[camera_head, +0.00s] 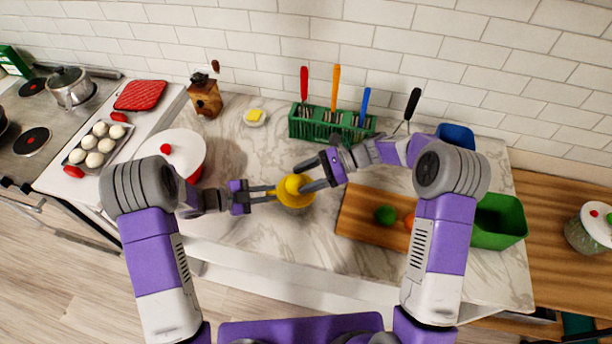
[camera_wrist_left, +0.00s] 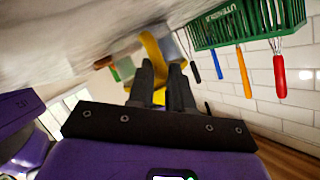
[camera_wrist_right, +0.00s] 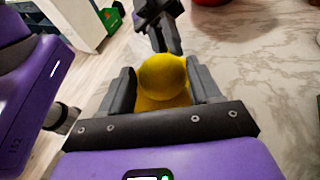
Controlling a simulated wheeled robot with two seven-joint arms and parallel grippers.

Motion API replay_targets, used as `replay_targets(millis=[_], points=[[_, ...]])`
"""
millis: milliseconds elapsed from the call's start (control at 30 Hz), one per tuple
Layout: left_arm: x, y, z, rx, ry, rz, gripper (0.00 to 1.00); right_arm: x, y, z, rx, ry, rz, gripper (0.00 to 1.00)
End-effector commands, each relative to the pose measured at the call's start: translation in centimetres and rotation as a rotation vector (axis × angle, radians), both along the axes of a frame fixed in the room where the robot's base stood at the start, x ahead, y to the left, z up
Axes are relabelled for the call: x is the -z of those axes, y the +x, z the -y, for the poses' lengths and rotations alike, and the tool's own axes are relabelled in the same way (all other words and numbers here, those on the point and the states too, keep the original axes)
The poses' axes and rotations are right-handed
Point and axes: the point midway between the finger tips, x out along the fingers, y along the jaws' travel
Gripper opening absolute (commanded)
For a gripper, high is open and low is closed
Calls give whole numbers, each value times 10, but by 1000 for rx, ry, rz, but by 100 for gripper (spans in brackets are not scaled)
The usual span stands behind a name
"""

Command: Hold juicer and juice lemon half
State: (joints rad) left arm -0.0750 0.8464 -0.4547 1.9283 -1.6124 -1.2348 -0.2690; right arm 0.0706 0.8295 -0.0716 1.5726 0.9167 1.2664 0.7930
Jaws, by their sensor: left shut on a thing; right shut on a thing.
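The yellow juicer (camera_head: 301,201) stands on the marble counter in the middle of the head view. My left gripper (camera_head: 272,191) is shut on the juicer's left side; the left wrist view shows yellow (camera_wrist_left: 150,47) beyond and between its fingers. A yellow lemon half (camera_head: 293,182) is on top of the juicer. My right gripper (camera_head: 298,176) is shut on the lemon half from the upper right. In the right wrist view the rounded lemon half (camera_wrist_right: 163,76) lies between the fingers, with the juicer under it. The lemon's cut face is hidden.
A cutting board (camera_head: 360,228) with a green fruit (camera_head: 386,215) and an orange item lies to the right, near a green bin (camera_head: 498,222). A green utensil rack (camera_head: 330,125) stands behind. A white lidded pot (camera_head: 180,152) is left. The counter front is clear.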

Motion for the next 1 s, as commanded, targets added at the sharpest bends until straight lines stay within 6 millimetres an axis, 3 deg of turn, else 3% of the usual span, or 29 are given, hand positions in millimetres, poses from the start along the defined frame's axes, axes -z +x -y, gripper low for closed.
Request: replay_targets(millis=[233, 733, 1000], points=[[2, -1, 0, 1, 3, -1, 0, 4, 1, -1, -24, -2, 1, 34], [1, -1, 0, 2, 1, -1, 0, 6, 10, -5, -402, -6, -2, 34], [1, -1, 0, 3, 1, -1, 0, 6, 12, -4, -498, -7, -4, 34]])
